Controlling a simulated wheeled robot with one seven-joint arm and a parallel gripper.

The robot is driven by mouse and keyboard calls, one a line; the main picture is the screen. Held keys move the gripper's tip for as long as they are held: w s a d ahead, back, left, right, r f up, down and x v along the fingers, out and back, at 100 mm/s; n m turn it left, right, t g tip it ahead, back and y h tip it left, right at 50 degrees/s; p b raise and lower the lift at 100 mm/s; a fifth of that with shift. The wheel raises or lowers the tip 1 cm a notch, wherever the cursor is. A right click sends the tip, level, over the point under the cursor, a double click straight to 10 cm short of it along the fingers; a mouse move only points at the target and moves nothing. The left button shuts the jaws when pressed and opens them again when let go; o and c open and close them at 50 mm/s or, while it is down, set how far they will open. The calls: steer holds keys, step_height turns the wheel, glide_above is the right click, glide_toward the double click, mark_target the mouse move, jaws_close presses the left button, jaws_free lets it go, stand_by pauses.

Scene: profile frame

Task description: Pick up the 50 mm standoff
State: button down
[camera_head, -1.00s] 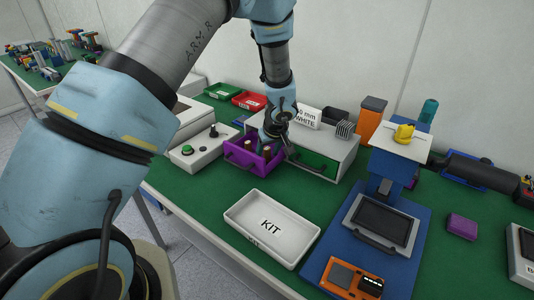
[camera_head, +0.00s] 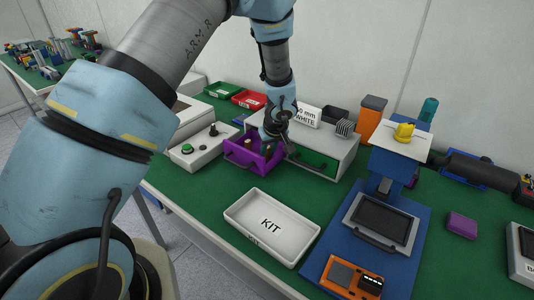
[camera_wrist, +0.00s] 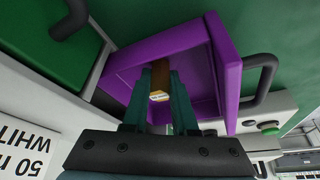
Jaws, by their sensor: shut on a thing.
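A brass-coloured standoff (camera_wrist: 160,76) with a pale end stands between the two teal fingers of my gripper (camera_wrist: 160,100) in the wrist view. The fingers are shut on it. It is over or inside the open purple drawer (camera_wrist: 228,62); I cannot tell whether it touches the drawer floor. In the head view my gripper (camera_head: 268,137) is at the purple drawer (camera_head: 240,160), and the held standoff is hard to make out there.
The drawer belongs to a grey cabinet (camera_head: 335,152) with a green drawer and a label ending "WHITE". A white KIT tray (camera_head: 245,228) lies in front. A control box (camera_head: 200,150) stands left of the drawer. A blue fixture (camera_head: 330,240) is at the right.

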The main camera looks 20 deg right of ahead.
step_height(320, 180, up, 10)
steer(key=shift+r+b, duration=0.1)
steer(key=shift+b, duration=1.1)
